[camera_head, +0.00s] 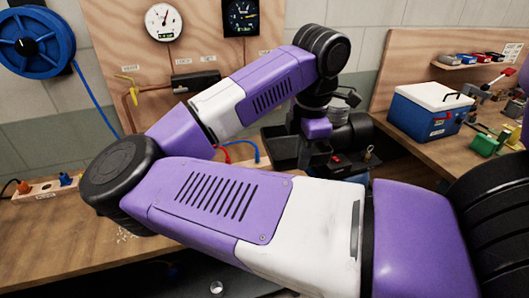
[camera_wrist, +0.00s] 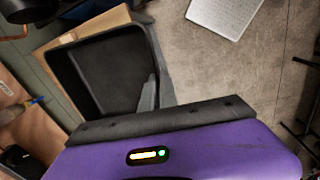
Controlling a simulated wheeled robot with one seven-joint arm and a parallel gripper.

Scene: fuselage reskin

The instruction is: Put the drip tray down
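The drip tray (camera_head: 277,146) is a black, open, shallow box at the middle of the head view, beside my gripper (camera_head: 306,158). Part of it is hidden behind the gripper and arm. In the wrist view the tray (camera_wrist: 100,72) fills the upper left with its dark inside facing the camera, and looks empty. My gripper's grey fingers (camera_wrist: 153,90) are at the tray's right wall, one on the inner side and one on the outer, and look closed on it. Whether the tray's underside touches anything is hidden.
A wooden bench (camera_head: 40,240) runs along the left, with gauges (camera_head: 163,22) and a blue hose reel (camera_head: 36,42) behind it. A blue-and-white cooler (camera_head: 430,110) stands on the right bench. Grey floor (camera_wrist: 225,70) and a white slab (camera_wrist: 225,14) show in the wrist view.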

